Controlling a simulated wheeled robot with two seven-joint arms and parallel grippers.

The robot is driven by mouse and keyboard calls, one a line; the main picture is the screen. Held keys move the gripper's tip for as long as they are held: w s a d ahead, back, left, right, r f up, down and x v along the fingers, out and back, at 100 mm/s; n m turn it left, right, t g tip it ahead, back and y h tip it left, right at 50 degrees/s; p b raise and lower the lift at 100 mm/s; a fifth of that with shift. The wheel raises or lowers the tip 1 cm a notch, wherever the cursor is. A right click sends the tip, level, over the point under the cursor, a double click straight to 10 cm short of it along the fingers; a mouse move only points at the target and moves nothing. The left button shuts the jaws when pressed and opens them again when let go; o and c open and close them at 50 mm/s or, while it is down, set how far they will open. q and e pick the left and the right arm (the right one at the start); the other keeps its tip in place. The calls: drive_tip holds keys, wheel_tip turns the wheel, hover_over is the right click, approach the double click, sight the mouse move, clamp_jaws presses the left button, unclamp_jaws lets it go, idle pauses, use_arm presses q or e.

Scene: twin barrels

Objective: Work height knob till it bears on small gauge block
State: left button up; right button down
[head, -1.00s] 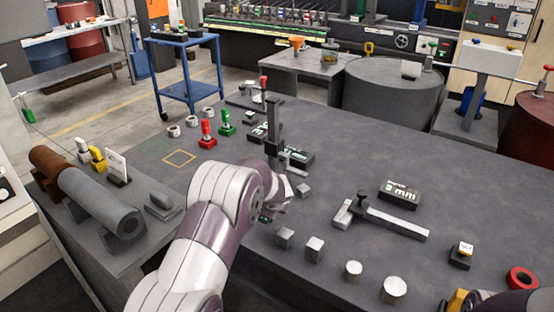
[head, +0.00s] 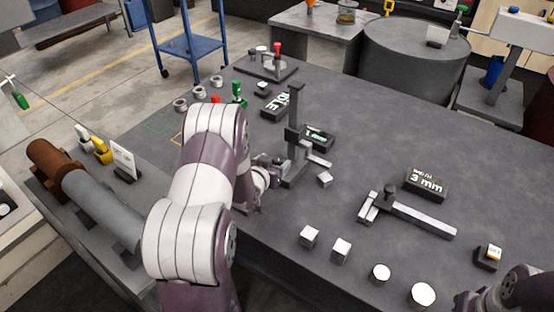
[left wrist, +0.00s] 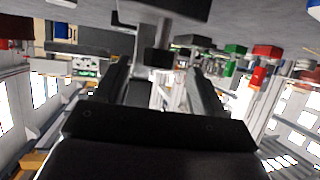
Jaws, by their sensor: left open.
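The height gauge (head: 295,143), a dark upright column on a base with a slider and a pale jaw low on its right, stands mid-table. A small grey block (head: 324,180) sits just right of its base, apart from the jaw. My left gripper (head: 277,170) is at the gauge's left side. In the left wrist view its two fingers (left wrist: 162,85) are apart, with a dark block-like part (left wrist: 158,58) of the gauge between or just beyond them. I cannot tell whether they touch the knob. My right arm shows at the bottom right; its fingers are unclear.
A caliper-like tool (head: 408,213) and a "3 mm" box (head: 426,184) lie right of the gauge. Several metal blocks and cylinders line the front edge, including a cube (head: 309,236). A "1 mm" box (head: 318,137) is behind the gauge. The table's back right is clear.

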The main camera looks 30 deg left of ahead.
use_arm(q)
drive_tip(key=shift+x, duration=1.05)
drive_tip(key=shift+w, duration=0.15)
drive_tip(key=shift+c, duration=0.4)
drive_tip(key=c, duration=1)
drive_tip(key=shift+d+y, duration=0.1)
drive_tip(key=shift+y, duration=0.2)
